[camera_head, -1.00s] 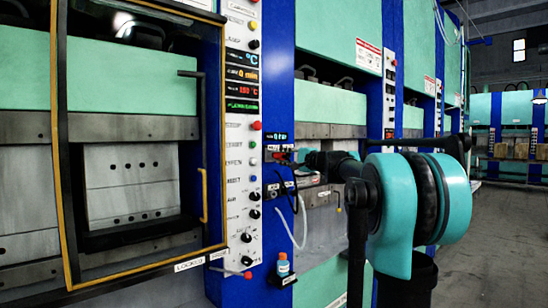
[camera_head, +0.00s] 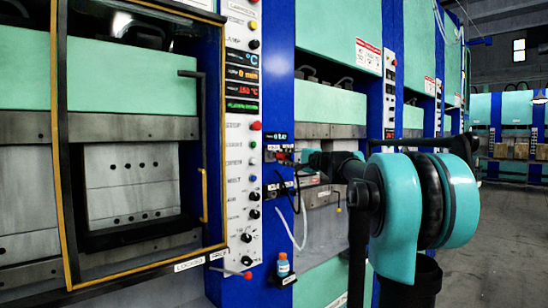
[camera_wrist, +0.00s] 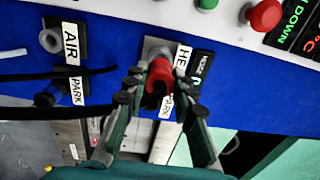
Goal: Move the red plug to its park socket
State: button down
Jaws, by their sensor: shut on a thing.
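My gripper (camera_wrist: 158,90) is shut on the red plug (camera_wrist: 160,72), with one finger on each side of it. The plug is in front of a grey socket plate (camera_wrist: 153,46) beside a label beginning "HE"; I cannot tell whether it is seated or just clear. A second label reading PARK (camera_wrist: 167,106) is partly hidden between my fingers, and its socket is hidden. In the head view my gripper (camera_head: 303,157) reaches left to the small socket panel on the blue column, where the plug is too small to make out well.
A black plug with a dark cable (camera_wrist: 48,98) sits by another PARK label (camera_wrist: 77,91), below the AIR socket (camera_wrist: 50,40). A red button (camera_wrist: 264,15) and a green button (camera_wrist: 207,3) are close by. A small bottle (camera_head: 283,268) stands below the panel. The press door (camera_head: 62,150) is left.

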jog(key=shift+v, duration=1.95)
jog(key=shift+d, duration=0.1)
jog(key=shift+d, duration=0.3)
jog(key=shift+d+r, duration=0.1)
